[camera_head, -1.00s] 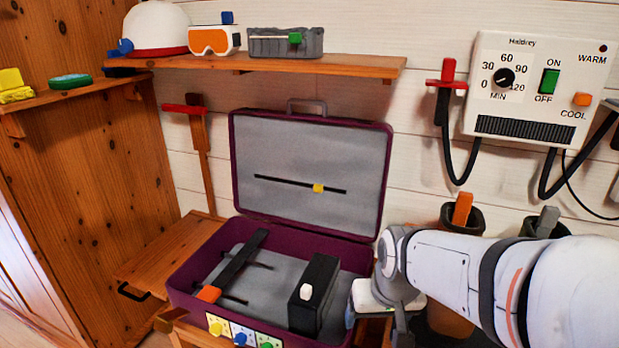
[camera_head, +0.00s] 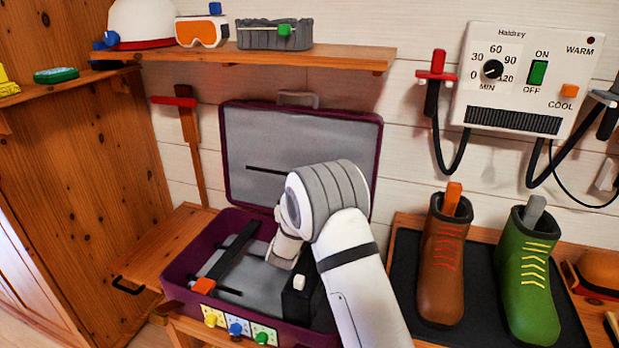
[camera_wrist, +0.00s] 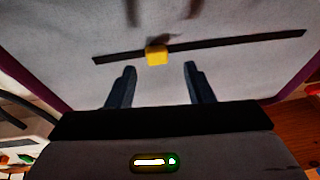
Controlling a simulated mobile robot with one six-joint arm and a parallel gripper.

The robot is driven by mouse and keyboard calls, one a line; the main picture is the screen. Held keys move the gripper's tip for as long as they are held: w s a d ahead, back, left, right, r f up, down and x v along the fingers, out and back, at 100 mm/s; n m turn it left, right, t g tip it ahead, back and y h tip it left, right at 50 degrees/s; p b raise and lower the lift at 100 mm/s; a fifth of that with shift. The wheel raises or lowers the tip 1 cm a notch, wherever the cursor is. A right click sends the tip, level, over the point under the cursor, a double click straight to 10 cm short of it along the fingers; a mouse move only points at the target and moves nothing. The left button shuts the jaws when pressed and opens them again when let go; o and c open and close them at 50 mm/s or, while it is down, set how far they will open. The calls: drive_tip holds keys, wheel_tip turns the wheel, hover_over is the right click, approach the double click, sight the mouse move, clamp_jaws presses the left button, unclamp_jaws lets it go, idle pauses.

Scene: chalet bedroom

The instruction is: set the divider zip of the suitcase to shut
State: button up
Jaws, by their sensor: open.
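The purple suitcase (camera_head: 235,222) stands open, its grey-lined lid (camera_head: 250,135) upright at the back. The divider zip is a dark straight track (camera_head: 266,170) across the lid lining; my arm hides its right part and the pull in the head view. In the wrist view the yellow zip pull (camera_wrist: 156,55) sits on the track (camera_wrist: 240,43), left of its middle and away from both ends. My gripper (camera_wrist: 160,68) is open and empty, with its two dark fingers apart and the pull between their lines, seemingly a little beyond the tips. Contact cannot be told.
In the case base are a dark strap with an orange end (camera_head: 204,286) and a black box (camera_head: 297,303) close to my arm. A shelf (camera_head: 340,57) runs above the lid. Brown (camera_head: 443,265) and green (camera_head: 528,285) boots stand to the right.

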drive_tip(key=shift+w+d+r+m+t+h+b, duration=0.1)
drive_tip(key=shift+w+d+r+m+t+h, duration=0.2)
drive_tip(key=shift+w, duration=0.65)
drive_tip(key=shift+w+d+r+n+t+h+b, duration=0.1)
drive_tip(key=shift+w+d+r+h, duration=0.25)
drive_tip(key=shift+w, duration=0.6)
drive_tip(key=shift+w+d+r+m+t+h+b, duration=0.1)
drive_tip(key=shift+w+d+r+m+t+h, duration=0.1)
drive_tip(key=shift+w+d+h, duration=0.55)
drive_tip(key=shift+w+a, duration=0.15)
drive_tip(key=shift+a, duration=0.2)
clamp_jaws()
